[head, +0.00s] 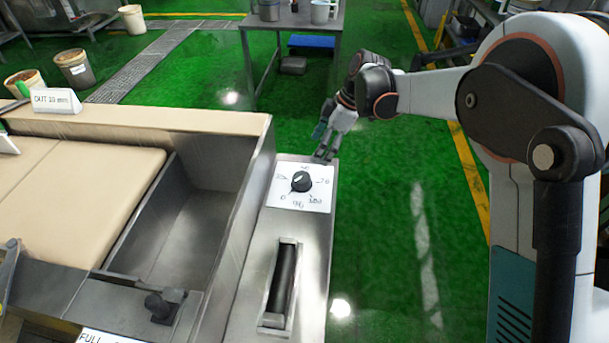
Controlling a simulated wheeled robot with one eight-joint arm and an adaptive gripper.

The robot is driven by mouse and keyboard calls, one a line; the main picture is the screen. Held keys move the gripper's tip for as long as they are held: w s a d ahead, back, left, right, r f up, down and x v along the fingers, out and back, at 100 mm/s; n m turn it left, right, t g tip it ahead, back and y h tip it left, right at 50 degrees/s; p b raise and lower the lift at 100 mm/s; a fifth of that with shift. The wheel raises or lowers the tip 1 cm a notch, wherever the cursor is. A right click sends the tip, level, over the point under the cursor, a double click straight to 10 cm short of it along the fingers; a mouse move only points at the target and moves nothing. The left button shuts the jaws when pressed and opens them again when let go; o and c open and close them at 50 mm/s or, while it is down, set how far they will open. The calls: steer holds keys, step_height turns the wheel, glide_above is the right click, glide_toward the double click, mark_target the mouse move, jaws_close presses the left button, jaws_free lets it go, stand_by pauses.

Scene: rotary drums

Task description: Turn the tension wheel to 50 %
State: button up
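A black round knob (301,182) sits on a white dial plate (284,199) on the metal side panel. Numbers and a % sign are printed around it; 0 is at lower left and 100 at lower right. A pale pointer mark shows on the knob, but its exact reading is too small to tell. A dark ribbed wheel or roller (283,279) lies in a framed slot nearer me on the same panel. My gripper (325,152) is just beyond the dial plate, by the panel's far right corner, apart from the knob. Its finger opening is unclear.
A deep metal trough (190,225) lies left of the panel, beside a beige belt or board (75,200). A small black handle (160,306) is at the trough's near end. A sign reading OUT (56,100) stands at left. Green floor is open to the right.

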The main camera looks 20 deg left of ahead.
mark_target(302, 176)
steer(key=b+x, duration=0.3)
steer(key=x, duration=1.1)
steer(key=shift+s+a+f+b, duration=0.1)
steer(key=shift+b, duration=0.3)
steer(key=c, duration=1.1)
